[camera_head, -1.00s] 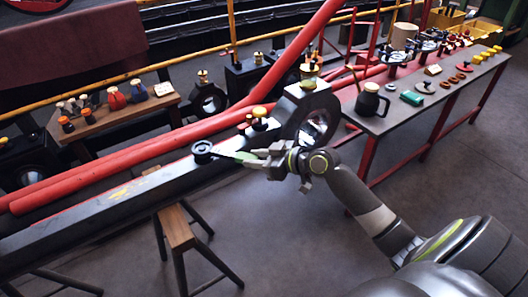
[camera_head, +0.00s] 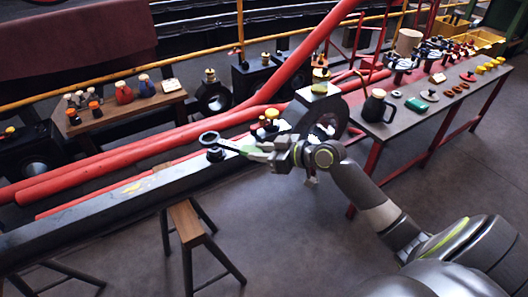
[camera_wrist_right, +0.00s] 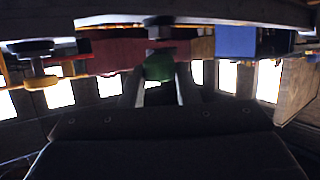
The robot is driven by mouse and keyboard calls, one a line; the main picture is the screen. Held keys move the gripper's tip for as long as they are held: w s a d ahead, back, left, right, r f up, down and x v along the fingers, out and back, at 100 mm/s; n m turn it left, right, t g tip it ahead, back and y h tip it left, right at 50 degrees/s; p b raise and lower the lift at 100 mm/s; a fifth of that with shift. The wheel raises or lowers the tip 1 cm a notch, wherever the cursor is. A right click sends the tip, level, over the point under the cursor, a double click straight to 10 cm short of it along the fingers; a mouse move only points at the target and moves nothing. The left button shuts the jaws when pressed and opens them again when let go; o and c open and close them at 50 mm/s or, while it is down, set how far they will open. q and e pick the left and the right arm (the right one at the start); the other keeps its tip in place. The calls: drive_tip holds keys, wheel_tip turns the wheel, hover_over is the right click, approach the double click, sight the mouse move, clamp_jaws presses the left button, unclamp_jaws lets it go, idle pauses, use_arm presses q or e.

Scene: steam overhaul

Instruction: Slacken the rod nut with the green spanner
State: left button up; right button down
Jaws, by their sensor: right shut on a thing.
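The green spanner (camera_head: 243,149) has a dark ring end (camera_head: 209,138). My right gripper (camera_head: 270,153) is shut on its handle; the green handle also shows between the fingers in the right wrist view (camera_wrist_right: 158,67). A dark round piece, which looks like the rod nut (camera_head: 215,155), stands on top of the long dark rod (camera_head: 150,187). The ring end appears just above the nut and slightly left of it, apart from it; the exact gap is hard to tell. My left gripper is not in view.
A big dark rod eye (camera_head: 322,112) with a brass-topped cup stands beyond my right gripper. Red rods (camera_head: 120,163) run behind. A wooden stool (camera_head: 187,222) stands in front. A long bench (camera_head: 400,118) with a dark jug and small parts is at right.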

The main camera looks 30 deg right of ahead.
drive_tip(key=shift+r, duration=0.4)
wheel_tip(320, 180, up, 4)
drive_tip(key=p, duration=0.3)
drive_tip(key=shift+p, duration=0.35)
drive_tip(key=shift+s+a, duration=0.1)
drive_tip(key=shift+s, duration=0.25)
drive_tip(key=s+a+p, duration=0.3)
drive_tip(key=s, duration=0.9)
drive_tip(key=shift+s+a, duration=0.3)
drive_tip(key=shift+s, duration=0.1)
